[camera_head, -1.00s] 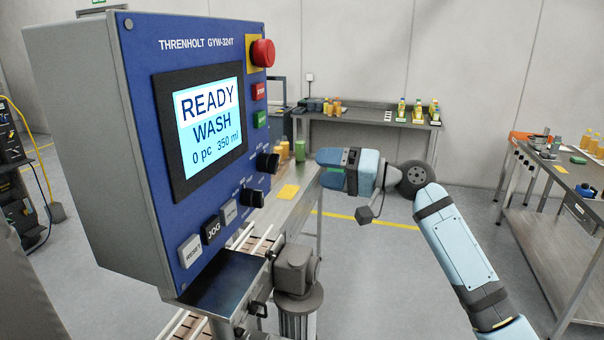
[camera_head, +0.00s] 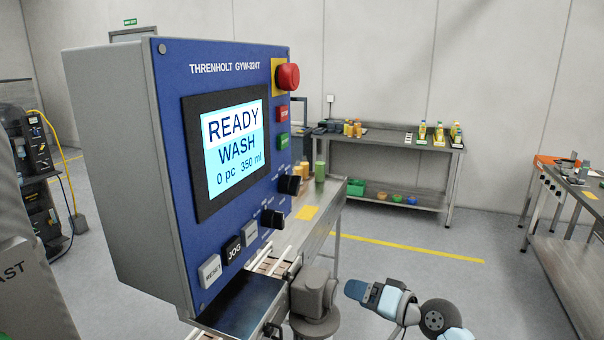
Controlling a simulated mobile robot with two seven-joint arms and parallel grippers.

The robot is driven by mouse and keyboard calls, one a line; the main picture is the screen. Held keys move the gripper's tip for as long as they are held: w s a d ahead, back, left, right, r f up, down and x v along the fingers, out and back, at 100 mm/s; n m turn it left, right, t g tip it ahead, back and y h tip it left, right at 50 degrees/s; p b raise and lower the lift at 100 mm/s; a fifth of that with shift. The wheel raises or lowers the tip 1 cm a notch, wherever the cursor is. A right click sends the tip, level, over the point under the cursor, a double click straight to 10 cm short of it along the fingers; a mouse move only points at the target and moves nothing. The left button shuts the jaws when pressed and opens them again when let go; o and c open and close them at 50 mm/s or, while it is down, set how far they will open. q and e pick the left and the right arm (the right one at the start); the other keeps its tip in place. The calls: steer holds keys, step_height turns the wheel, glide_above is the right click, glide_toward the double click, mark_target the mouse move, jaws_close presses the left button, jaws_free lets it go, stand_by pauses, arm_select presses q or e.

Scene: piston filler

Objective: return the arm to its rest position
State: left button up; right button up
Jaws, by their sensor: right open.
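My right gripper (camera_head: 353,289) is low in the view, right of the control panel (camera_head: 242,165) and apart from it. It points left, and its jaws are open with nothing seen between them. My right arm (camera_head: 440,318) bends away behind it at the bottom edge. The panel's screen (camera_head: 234,150) reads "READY WASH 0 pc 350 ml". My left gripper is not in view.
A metal post with a grey head (camera_head: 314,291) stands just left of my right gripper. A conveyor table (camera_head: 318,232) runs behind the panel. A back bench (camera_head: 385,138) holds bottles. Another bench (camera_head: 570,245) stands at right. The floor between is clear.

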steer(key=s+d+f+h, duration=0.3)
steer(key=s+f+h, duration=0.2)
steer(key=s+f, duration=1.2)
steer(key=s+d+f+n+h, duration=0.1)
steer(key=s+f, duration=0.3)
steer(key=s, duration=0.3)
steer(key=s+d+f+n+h, duration=0.1)
steer(key=s+f+n+h, duration=0.1)
steer(key=s+f, duration=0.3)
steer(key=s+p, duration=0.1)
steer(key=s, duration=0.1)
steer(key=shift+s+d+f+h, duration=0.2)
steer(key=shift+s+d+h, duration=0.1)
steer(key=shift+s+d, duration=0.1)
